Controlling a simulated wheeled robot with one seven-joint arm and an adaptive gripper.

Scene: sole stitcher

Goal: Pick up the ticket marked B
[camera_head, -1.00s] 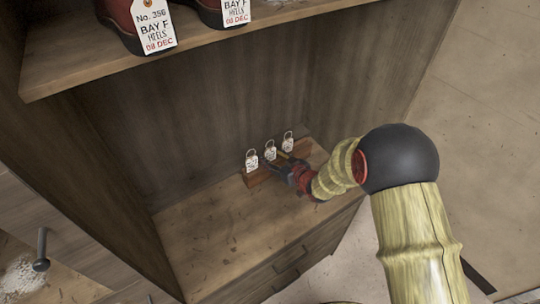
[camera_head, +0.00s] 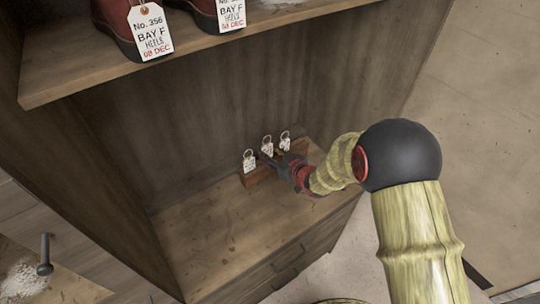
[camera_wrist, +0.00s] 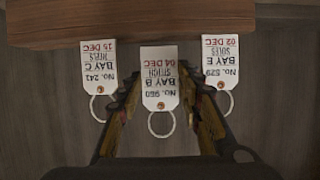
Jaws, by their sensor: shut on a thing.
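Three white tickets with metal rings stand in a row at a wooden block (camera_head: 260,178) on the lower shelf. In the wrist view they appear upside down. The middle one is the BAY B ticket (camera_wrist: 160,75), also seen in the head view (camera_head: 267,146). The BAY C ticket (camera_wrist: 98,68) is on its left and the BAY E ticket (camera_wrist: 220,62) on its right. My gripper (camera_wrist: 160,92) is shut on the BAY B ticket, one finger at each side edge. I cannot tell whether this ticket is clear of the block (camera_wrist: 130,20).
The cabinet's upper shelf (camera_head: 200,60) overhangs at the back, with red shoes bearing a BAY F tag (camera_head: 151,32). The lower shelf (camera_head: 215,235) is bare in front and to the left. Dark cabinet walls close the back and left.

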